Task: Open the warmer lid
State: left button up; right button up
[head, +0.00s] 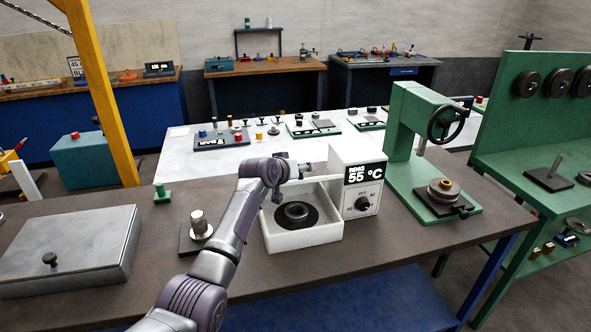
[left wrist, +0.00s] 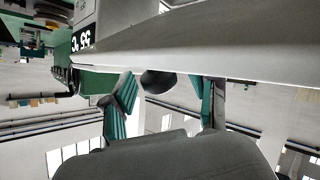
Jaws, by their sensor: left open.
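The white warmer (head: 352,181) has a RING 55 °C display and a dial. Its white tray (head: 318,236) stands open at the top; a dark ring (head: 297,212) lies on a black disc inside. My left gripper (head: 303,172) is at the tray's back edge, beside the display housing. In the upside-down left wrist view its teal fingers (left wrist: 166,98) are open, apart on either side of a dark round knob-like piece (left wrist: 158,82) beside a pale slab (left wrist: 200,48). Contact cannot be told.
A grey metal box (head: 75,240) with a dark knob stands at the left. A post on a dark base (head: 199,226) is close to my left arm. A green press (head: 418,140) stands right of the warmer. The front right of the bench is clear.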

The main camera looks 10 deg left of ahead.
pick_arm(q)
jog(key=v, duration=1.2)
